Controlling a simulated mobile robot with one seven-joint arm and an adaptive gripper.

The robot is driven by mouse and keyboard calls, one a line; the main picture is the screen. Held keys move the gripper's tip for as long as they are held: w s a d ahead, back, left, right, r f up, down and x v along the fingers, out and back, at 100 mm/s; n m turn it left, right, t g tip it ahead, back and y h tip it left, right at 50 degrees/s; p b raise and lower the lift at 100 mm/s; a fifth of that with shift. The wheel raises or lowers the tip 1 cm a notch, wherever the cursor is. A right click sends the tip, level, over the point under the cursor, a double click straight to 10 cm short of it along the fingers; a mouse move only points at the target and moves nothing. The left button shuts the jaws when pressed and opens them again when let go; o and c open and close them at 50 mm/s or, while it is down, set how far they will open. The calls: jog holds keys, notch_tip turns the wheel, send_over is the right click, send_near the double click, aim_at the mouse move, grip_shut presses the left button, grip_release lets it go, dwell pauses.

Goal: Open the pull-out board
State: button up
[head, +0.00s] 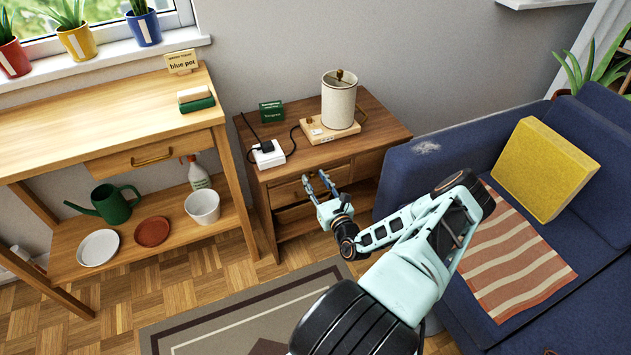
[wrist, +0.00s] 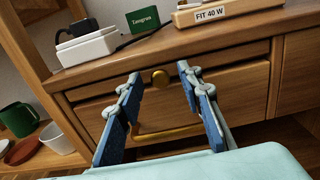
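The pull-out board (wrist: 228,58) shows in the wrist view as a thin wooden front just under the top of the small cabinet (head: 380,118), and looks closed. A small round brass knob (wrist: 160,78) sits on its front. My gripper (head: 315,178) is open, in front of the cabinet's left side. In the wrist view the open fingers of my gripper (wrist: 157,78) frame the knob, one on each side; I cannot tell whether they touch it. The head view does not show the knob clearly.
A brass bar handle (wrist: 166,133) sits on the drawer below. A lamp (head: 339,100), a green Tangram box (head: 271,112) and a white charger block (head: 268,154) stand on the cabinet. A blue sofa (head: 410,165) is close on the right; a wooden bench (head: 110,125) stands left.

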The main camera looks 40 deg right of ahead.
jog(key=shift+c, duration=0.3)
grip_shut()
